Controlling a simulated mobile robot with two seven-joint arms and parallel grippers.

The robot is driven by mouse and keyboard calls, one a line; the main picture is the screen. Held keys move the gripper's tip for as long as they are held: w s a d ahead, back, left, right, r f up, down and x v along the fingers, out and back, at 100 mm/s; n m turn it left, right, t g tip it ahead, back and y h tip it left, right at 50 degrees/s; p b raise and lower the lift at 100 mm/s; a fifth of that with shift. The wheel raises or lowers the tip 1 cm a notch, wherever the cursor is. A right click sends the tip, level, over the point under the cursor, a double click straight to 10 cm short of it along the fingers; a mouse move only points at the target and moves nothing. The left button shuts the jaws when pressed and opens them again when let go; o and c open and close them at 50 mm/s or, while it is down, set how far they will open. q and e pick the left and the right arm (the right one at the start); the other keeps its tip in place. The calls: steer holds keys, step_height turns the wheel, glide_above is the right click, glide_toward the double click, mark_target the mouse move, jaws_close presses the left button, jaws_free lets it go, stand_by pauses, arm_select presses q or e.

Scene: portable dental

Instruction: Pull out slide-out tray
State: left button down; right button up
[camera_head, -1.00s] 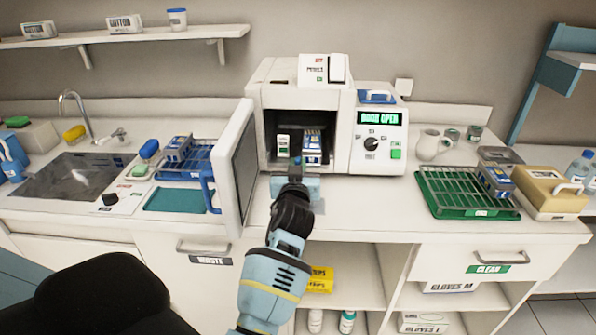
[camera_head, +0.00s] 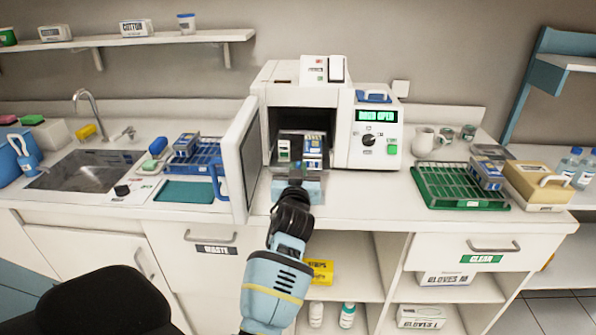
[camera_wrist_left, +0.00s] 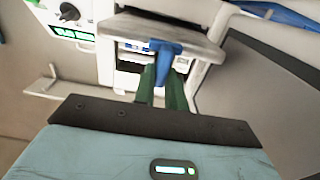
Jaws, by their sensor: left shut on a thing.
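The white sterilizer (camera_head: 306,83) stands on the counter with its door (camera_head: 240,160) swung open to the left. Its slide-out tray shows as a grey plate in the left wrist view (camera_wrist_left: 165,28), carrying a white-green pack (camera_head: 284,150) and a blue-white pack (camera_head: 313,151) at the chamber mouth. My left gripper (camera_head: 296,187) is in front of the opening. In the left wrist view its green fingers (camera_wrist_left: 163,88) are shut on the tray's blue handle (camera_wrist_left: 164,58). The gripper partly hides the tray front in the head view. My right gripper is out of view.
The open door stands close left of my left arm. A blue rack (camera_head: 205,158) and sink (camera_head: 90,172) are farther left. A green rack (camera_head: 455,190) and tan box (camera_head: 540,183) stand at right. The counter between sterilizer and green rack is mostly clear.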

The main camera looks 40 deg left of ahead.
arm_select(q)
steer(key=c, duration=1.4)
jaws_free()
steer(key=shift+c, duration=0.2)
steer(key=shift+s, duration=0.15)
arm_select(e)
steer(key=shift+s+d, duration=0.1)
